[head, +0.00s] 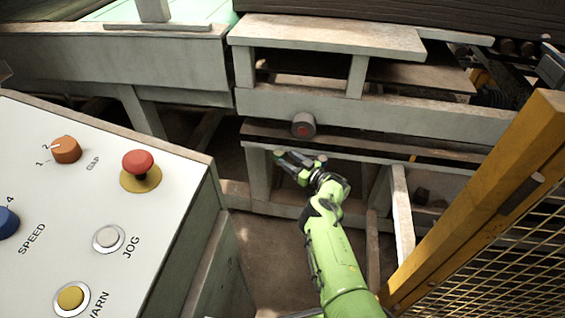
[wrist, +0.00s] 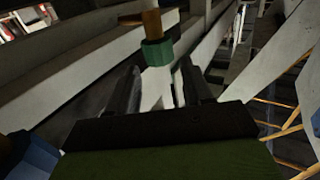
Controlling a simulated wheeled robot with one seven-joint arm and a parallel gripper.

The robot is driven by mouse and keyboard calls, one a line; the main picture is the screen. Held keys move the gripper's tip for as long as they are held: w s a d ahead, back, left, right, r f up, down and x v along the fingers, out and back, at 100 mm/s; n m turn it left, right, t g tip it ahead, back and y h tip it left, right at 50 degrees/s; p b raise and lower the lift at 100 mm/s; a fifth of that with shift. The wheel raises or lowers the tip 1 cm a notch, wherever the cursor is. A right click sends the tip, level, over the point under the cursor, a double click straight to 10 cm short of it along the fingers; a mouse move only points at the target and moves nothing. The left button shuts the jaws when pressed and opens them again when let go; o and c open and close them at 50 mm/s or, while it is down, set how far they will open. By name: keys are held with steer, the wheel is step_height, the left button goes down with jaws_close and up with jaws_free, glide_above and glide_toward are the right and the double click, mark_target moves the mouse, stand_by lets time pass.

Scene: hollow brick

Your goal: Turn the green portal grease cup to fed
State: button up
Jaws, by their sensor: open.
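My gripper (head: 301,159) is open at the end of my green arm, in front of the grey frame. In the wrist view its two dark fingers (wrist: 163,78) point away from me, apart and empty. A green collar-like piece (wrist: 157,52), which looks like the green grease cup, shows just beyond the fingertips. An orange-brown stem (wrist: 152,23) stands above it and a pale body (wrist: 157,87) lies below it, seen between the fingers. I cannot tell whether the fingers touch any of it. I cannot make out the green cup in the head view.
A control panel (head: 110,235) with knobs and buttons fills the left. A yellow post with mesh guard (head: 490,200) stands close on the right.

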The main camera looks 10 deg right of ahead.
mark_target(282, 155)
steer(key=b+x, duration=0.1)
steer(key=x, duration=0.2)
steer(key=shift+f+b, duration=0.2)
steer(key=shift+b, duration=0.1)
steer(key=shift+w+a+r, duration=0.2)
steer(key=shift+w+a, duration=0.05)
steer(key=shift+w, duration=0.2)
steer(key=c, duration=0.8)
